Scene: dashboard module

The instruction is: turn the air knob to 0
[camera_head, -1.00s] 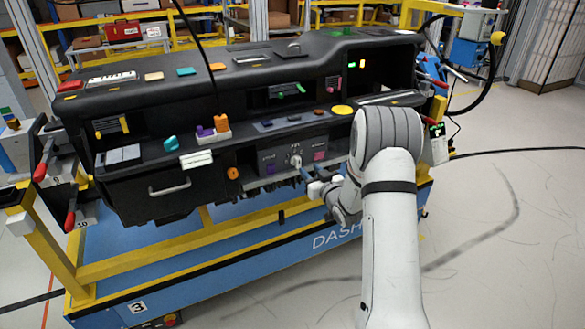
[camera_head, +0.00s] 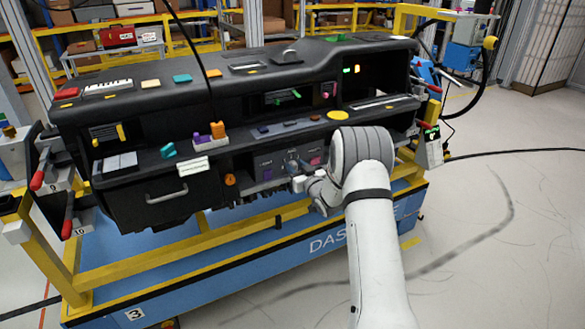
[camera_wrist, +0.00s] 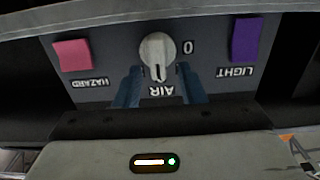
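The air knob (camera_wrist: 157,55) is a pale round dial on a grey panel, seen upside down in the wrist view. Its raised grip points down in the picture toward the AIR label (camera_wrist: 161,90). The 0 mark (camera_wrist: 188,47) is to the right of the knob. In the head view my gripper (camera_head: 299,182) is close in front of the panel (camera_head: 266,164); the knob is small and unclear there.
On the same panel are a pink HAZARD button (camera_wrist: 73,54) and a purple LIGHT button (camera_wrist: 247,39). A dark ledge overhangs the panel. A drawer with a handle (camera_head: 167,194) is to the left. A yellow disc (camera_head: 338,115) lies on the shelf above.

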